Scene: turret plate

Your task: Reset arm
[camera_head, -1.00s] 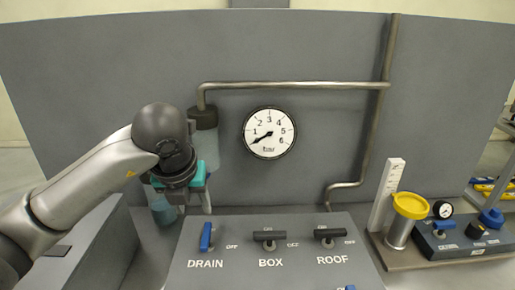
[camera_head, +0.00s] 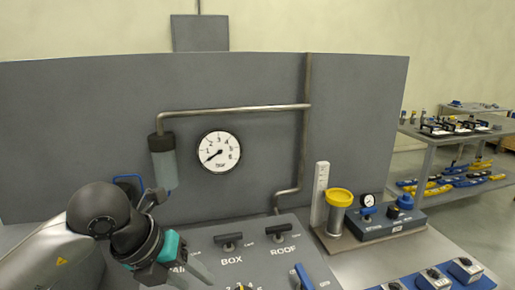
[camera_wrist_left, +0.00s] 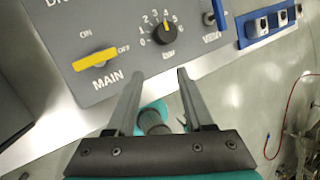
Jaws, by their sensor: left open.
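My left gripper (camera_head: 194,274) is at the lower left of the head view, in front of the left part of the control panel (camera_head: 215,262). In the left wrist view its two fingers (camera_wrist_left: 160,74) are apart, with nothing held between them. The DRAIN switch is hidden behind my arm in the head view. My right gripper is not in view.
A grey upright board carries a round gauge (camera_head: 219,151), a pipe (camera_head: 235,109) and a filter cylinder (camera_head: 163,162). Shelves (camera_head: 455,150) stand behind at far right.

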